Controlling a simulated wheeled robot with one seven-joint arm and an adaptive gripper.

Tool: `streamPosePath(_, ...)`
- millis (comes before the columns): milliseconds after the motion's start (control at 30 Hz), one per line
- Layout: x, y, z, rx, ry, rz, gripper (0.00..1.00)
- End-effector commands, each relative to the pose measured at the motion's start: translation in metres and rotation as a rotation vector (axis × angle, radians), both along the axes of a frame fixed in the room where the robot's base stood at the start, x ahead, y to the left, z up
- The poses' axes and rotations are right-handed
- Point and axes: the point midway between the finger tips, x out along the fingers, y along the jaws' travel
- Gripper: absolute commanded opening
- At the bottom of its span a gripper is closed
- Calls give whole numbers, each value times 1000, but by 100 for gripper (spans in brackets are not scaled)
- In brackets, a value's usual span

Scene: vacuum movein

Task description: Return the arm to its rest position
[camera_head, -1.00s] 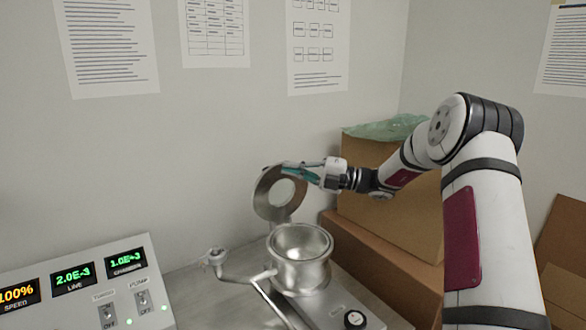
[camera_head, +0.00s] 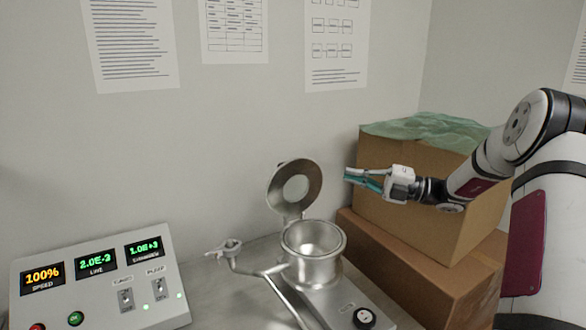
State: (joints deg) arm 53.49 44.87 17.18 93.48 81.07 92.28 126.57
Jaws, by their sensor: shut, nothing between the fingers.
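My gripper (camera_head: 350,178) is at the end of my arm, which reaches in from the right edge. Its fingers are shut with nothing between them and point left. It hangs in front of a cardboard box, to the right of the open round lid (camera_head: 294,190) and above the metal chamber (camera_head: 313,262). The gripper and the lid look apart in the picture. The chamber is a silver pot with its lid tilted up at the back and its mouth open.
Two stacked cardboard boxes (camera_head: 400,222) stand behind my gripper, the upper one topped with green plastic (camera_head: 430,130). A metal clamp arm (camera_head: 232,250) sticks out left of the chamber. A control panel (camera_head: 98,280) is at lower left. The wall behind carries paper sheets.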

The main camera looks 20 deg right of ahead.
Motion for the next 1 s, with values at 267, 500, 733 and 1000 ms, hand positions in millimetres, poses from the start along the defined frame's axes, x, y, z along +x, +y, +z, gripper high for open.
streamPosePath(267,-9,42,8,-173,-68,70,0)
streamPosePath(500,-61,142,16,-689,-367,329,0)
streamPosePath(733,-133,198,15,-1128,-773,657,0)
streamPosePath(1000,-217,217,15,-1506,-1349,1111,0)
